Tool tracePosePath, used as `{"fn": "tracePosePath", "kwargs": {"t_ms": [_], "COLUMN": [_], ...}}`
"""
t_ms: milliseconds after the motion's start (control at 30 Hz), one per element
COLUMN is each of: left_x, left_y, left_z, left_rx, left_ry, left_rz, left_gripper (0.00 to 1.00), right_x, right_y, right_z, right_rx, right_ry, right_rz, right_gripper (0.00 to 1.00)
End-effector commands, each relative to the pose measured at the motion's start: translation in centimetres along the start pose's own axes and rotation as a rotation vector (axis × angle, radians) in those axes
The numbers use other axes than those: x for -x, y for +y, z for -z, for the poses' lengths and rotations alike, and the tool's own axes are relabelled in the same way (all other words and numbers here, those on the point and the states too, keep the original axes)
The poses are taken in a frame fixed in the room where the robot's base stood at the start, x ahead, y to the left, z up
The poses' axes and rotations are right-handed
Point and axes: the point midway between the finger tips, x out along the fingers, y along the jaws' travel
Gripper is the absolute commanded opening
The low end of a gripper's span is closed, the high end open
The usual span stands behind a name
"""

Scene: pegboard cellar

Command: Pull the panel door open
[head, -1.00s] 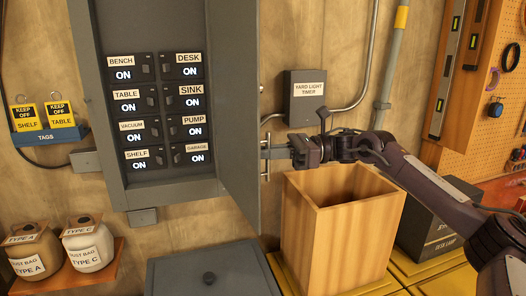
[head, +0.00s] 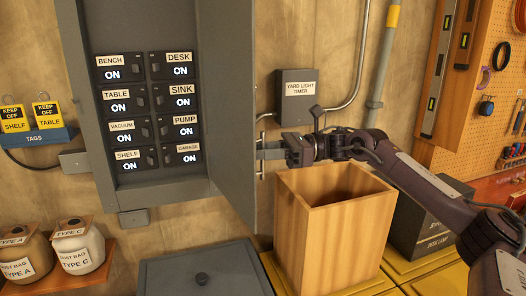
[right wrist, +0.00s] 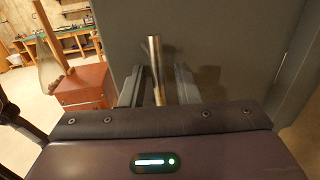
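The grey panel door (head: 228,100) stands swung open on the right side of the wall panel box (head: 125,185); its inside faces the head camera. Its upright metal handle (head: 262,135) is on the far face, past the door's free edge. My right gripper (head: 270,150) reaches the handle from the right. In the right wrist view, the handle (right wrist: 155,65) stands between the two fingers (right wrist: 158,88), with narrow gaps visible beside it, so the fingers look open around it. The door's outer face (right wrist: 225,50) fills the background. My left gripper is not in view.
An open wooden bin (head: 335,225) stands below my right forearm. A dark desk lamp box (head: 420,225) is right of it. A grey lidded box (head: 205,275) sits below the panel. The yard light timer (head: 297,95) is on the wall behind the gripper.

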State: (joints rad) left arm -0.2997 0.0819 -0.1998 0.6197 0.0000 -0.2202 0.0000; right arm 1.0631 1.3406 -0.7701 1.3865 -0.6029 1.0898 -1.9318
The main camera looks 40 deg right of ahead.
Motion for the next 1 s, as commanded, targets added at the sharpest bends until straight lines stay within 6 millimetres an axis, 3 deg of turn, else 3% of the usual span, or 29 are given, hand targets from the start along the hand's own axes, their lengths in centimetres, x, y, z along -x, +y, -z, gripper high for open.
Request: {"fn": "tracePosePath", "kwargs": {"t_ms": [167, 300, 600, 1000], "left_x": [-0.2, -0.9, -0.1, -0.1], "left_y": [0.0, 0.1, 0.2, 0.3], "left_z": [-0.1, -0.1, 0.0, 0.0], "left_rx": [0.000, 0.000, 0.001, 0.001], "left_ry": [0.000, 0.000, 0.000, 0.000], "left_rz": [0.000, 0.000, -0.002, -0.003], "left_gripper": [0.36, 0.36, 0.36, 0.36], "right_x": [0.6, 2.8, 7.1, 7.8], "right_y": [0.0, -0.1, -0.1, -0.1], "right_z": [0.1, 0.1, -0.2, 0.1], "right_rx": [0.001, 0.001, 0.001, 0.000], "right_ry": [0.001, 0.000, 0.000, 0.000], "right_rz": [0.002, 0.004, 0.001, 0.000], "right_gripper": [0.29, 0.29, 0.29, 0.29]}}
